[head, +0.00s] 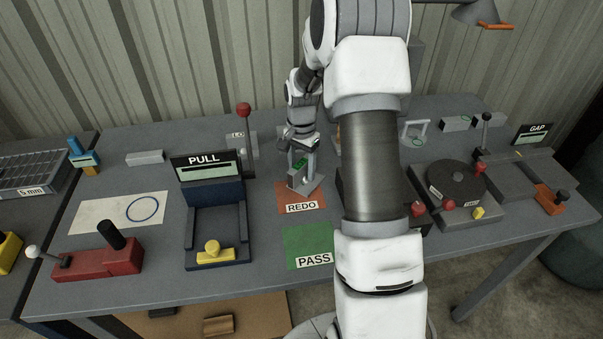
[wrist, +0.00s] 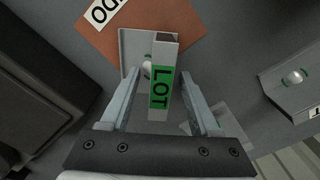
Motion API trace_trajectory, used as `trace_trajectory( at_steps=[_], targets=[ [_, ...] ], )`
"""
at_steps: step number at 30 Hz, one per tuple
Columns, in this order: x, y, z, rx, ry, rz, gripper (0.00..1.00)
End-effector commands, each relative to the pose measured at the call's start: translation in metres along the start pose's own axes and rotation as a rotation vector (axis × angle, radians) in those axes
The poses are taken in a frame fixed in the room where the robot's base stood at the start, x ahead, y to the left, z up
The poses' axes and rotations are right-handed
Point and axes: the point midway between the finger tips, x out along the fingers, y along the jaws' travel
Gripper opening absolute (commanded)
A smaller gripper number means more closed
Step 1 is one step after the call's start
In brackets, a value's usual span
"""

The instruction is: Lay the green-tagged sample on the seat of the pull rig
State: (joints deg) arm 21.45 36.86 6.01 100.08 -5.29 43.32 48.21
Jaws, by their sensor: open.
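The green-tagged sample is a pale grey bar (wrist: 166,55) with a green LOT label. In the wrist view it lies lengthwise between the fingers of my gripper (wrist: 163,74), which are open on either side of it. Its green tag (head: 301,163) shows small in the head view, just below my gripper (head: 299,150). A grey angled piece (wrist: 131,45) lies beside and partly under the bar, over the orange REDO mat (wrist: 100,42); I cannot tell how they touch. The pull rig (head: 215,195) is dark blue, with a PULL sign and a bare dark seat (head: 218,225) between low side walls.
A red-knobbed lever (head: 244,112) stands between the rig and my gripper. A green PASS mat (head: 306,240) lies empty in front of REDO. A red block with a black handle (head: 98,262) is front left. My arm hides the table's middle.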

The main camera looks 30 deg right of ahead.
Motion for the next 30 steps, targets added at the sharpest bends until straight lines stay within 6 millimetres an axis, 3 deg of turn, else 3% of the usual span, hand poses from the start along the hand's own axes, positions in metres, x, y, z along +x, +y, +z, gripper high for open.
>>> trace_trajectory(
  at_steps=[4,12,15,30],
  targets=[
    [-0.0003,-0.0001,0.0001,0.0,0.0,0.0,0.62],
    [-0.0005,-0.0002,0.0001,0.0,0.0,0.0,0.14],
    [-0.0006,-0.0002,0.0001,0.0,0.0,0.0,0.0],
    [-0.0054,-0.0005,-0.0001,0.0,0.001,-0.001,0.0]
  ],
)
